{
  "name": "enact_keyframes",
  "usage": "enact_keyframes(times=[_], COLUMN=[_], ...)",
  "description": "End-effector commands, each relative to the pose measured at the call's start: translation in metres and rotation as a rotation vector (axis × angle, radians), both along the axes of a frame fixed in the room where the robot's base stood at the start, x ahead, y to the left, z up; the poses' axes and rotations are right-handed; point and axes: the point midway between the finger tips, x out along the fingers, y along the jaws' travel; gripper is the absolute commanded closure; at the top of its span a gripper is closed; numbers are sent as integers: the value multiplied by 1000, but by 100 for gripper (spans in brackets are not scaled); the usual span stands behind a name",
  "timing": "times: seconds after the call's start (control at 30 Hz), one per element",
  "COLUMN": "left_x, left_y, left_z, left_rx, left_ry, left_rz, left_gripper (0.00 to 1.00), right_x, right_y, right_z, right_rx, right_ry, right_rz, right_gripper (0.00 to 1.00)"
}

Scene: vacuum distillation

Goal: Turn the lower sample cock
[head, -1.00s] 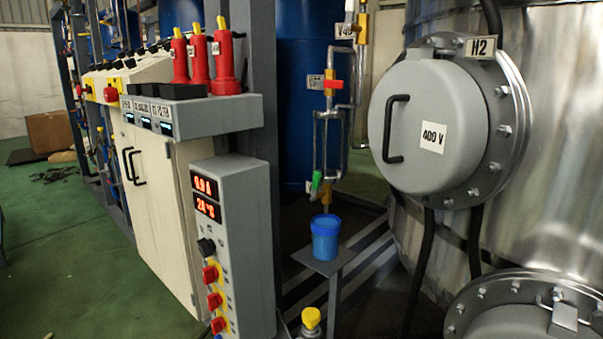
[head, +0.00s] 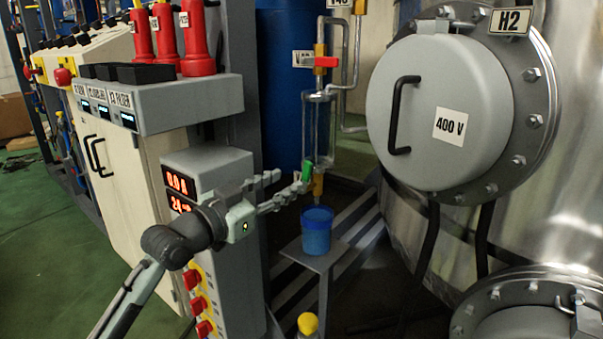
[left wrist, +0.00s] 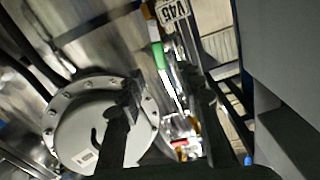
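The lower sample cock has a green handle (head: 308,172) at the bottom of the glass sampling tube (head: 318,130). A red handle (head: 326,62) sits on the upper cock above it. My left gripper (head: 289,181) reaches in from the left, its fingertips close to the green handle. Whether they touch it cannot be told. In the left wrist view its two fingers (left wrist: 163,98) stand apart, with nothing clearly held between them. A green part (left wrist: 160,55) shows beyond them there, near an upside-down label. My right gripper is not in view.
A blue cup (head: 317,232) stands on a small grey stand (head: 312,258) below the cock. The grey control box (head: 228,270) is just left of and below my gripper. A large steel vessel with a round 400 V cover (head: 440,100) fills the right.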

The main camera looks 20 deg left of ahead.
Motion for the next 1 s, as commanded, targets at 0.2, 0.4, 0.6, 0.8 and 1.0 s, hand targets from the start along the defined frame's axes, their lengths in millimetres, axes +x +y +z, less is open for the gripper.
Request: enact_keyframes(times=[0.2, 0.4, 0.6, 0.8, 1.0], left_x=[34, 58, 65, 65, 65], left_y=[-13, -21, -24, -24, -24], left_z=[0, -1, -2, -2, -2], left_rx=[-4, -2, 1, 1, 1], left_ry=[4, 5, 5, 5, 6], left_rz=[0, 0, 0, 0, 0], left_gripper=[64, 64, 64, 65, 90], right_x=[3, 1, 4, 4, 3], right_y=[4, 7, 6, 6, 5], right_z=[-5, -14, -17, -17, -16], right_rx=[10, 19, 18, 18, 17], right_ry=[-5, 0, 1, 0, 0], right_rz=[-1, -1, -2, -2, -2], right_gripper=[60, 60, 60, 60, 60])
